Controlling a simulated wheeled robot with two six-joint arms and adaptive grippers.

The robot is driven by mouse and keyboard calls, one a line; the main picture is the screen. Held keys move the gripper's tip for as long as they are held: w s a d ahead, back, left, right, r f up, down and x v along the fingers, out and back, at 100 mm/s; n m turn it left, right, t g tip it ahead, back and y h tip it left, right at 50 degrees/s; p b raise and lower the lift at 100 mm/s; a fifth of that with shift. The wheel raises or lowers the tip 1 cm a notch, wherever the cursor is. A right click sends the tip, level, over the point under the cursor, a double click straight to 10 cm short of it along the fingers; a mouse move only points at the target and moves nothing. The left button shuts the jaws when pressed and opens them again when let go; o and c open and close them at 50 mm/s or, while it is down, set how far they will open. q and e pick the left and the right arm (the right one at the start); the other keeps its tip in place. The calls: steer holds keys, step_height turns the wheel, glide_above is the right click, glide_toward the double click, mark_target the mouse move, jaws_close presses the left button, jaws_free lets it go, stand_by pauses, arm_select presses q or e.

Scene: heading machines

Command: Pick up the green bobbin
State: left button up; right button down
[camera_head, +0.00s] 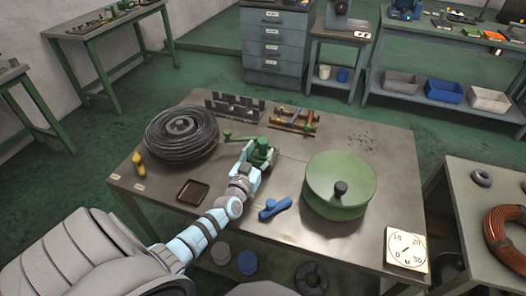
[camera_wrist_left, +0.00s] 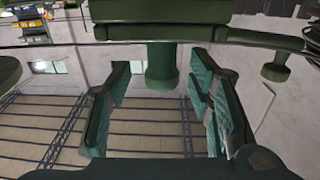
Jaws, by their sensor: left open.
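A small green device (camera_head: 258,153) stands on the work table, with a short green cylinder on it that looks like the green bobbin (camera_head: 262,144). My left gripper (camera_head: 246,168) is at the near side of this device. In the left wrist view, a green cylinder, apparently the bobbin (camera_wrist_left: 161,66), shows between the spread fingers of my left gripper (camera_wrist_left: 157,84), with clear gaps on both sides. The gripper is open and holds nothing. A large green drum (camera_head: 339,187) with a dark knob stands on the right. My right gripper is not in view.
The work table (camera_head: 290,232) bears a dark coil (camera_head: 181,135) at left, a shallow brown tray (camera_head: 192,191), a blue tool (camera_head: 274,208) and a white dial (camera_head: 406,250). A wooden rack (camera_head: 295,121) stands at the back.

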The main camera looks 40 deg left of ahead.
mark_target(261, 147)
arm_select(q)
steer(key=b+x, duration=0.1)
steer(key=x, duration=0.2)
steer(key=shift+w, duration=0.2)
steer(key=shift+w+a+r, duration=0.1)
steer(key=shift+w+a, duration=0.05)
steer(key=shift+w, duration=0.05)
steer(key=shift+s+r, duration=0.1)
steer(key=shift+r, duration=0.05)
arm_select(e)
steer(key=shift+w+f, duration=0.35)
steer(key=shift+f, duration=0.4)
arm_select(q)
jaws_close()
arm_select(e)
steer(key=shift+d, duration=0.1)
arm_select(q)
steer(key=shift+r, duration=0.1)
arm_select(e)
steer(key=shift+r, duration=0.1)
